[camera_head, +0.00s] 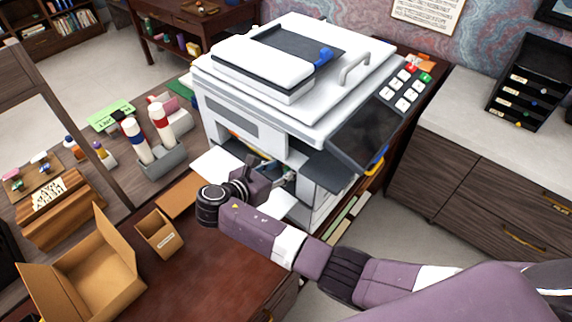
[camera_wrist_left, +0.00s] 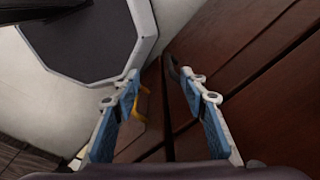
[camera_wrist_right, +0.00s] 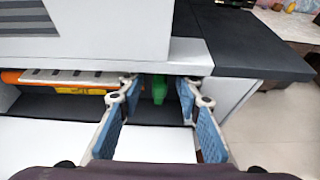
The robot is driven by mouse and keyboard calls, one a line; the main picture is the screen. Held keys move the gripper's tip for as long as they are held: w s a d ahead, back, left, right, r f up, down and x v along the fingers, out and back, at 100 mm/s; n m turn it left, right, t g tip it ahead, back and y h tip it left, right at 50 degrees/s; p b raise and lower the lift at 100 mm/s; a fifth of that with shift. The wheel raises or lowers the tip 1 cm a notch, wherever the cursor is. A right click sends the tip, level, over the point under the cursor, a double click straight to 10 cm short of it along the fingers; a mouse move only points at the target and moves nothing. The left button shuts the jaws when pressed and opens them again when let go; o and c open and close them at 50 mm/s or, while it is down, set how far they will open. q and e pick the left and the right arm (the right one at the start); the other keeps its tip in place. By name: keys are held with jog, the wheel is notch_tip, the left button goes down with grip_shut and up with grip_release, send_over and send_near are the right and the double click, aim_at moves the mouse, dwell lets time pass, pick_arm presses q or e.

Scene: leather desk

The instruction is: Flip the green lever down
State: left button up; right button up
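The green lever (camera_wrist_right: 158,87) shows in the right wrist view inside the open front of the white copier (camera_head: 290,75). It points up and is seen between the fingertips of my right gripper (camera_wrist_right: 157,97). The fingers are open, one on each side of it; I cannot tell whether they touch it or how deep it sits between them. In the head view my right gripper (camera_head: 284,178) reaches into the copier's opening, and the lever is hidden. My left gripper (camera_wrist_left: 158,80) is open and empty in its wrist view, near brown wood planks.
An orange part (camera_wrist_right: 65,77) lies left of the lever inside the copier. A dark panel (camera_head: 331,171) juts out at the opening's right. An open cardboard box (camera_head: 85,270) and a small box (camera_head: 160,233) stand on the desk. Bottles (camera_head: 161,123) stand left of the copier.

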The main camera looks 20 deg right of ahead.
jog(key=shift+c, duration=3.3)
grip_shut()
jog(key=shift+s+a+f+t+h+b, duration=0.35)
jog(key=shift+f+h+b, duration=0.25)
jog(key=shift+h+b, duration=0.4)
jog(key=shift+s+a+t+b, duration=0.1)
jog(key=shift+a+t+b, duration=0.2)
jog(key=shift+t+b, duration=0.15)
pick_arm(q)
jog(key=f, duration=0.2)
jog(key=shift+d+f, duration=0.2)
jog(key=shift+f, duration=0.15)
pick_arm(e)
jog(key=shift+r, duration=0.2)
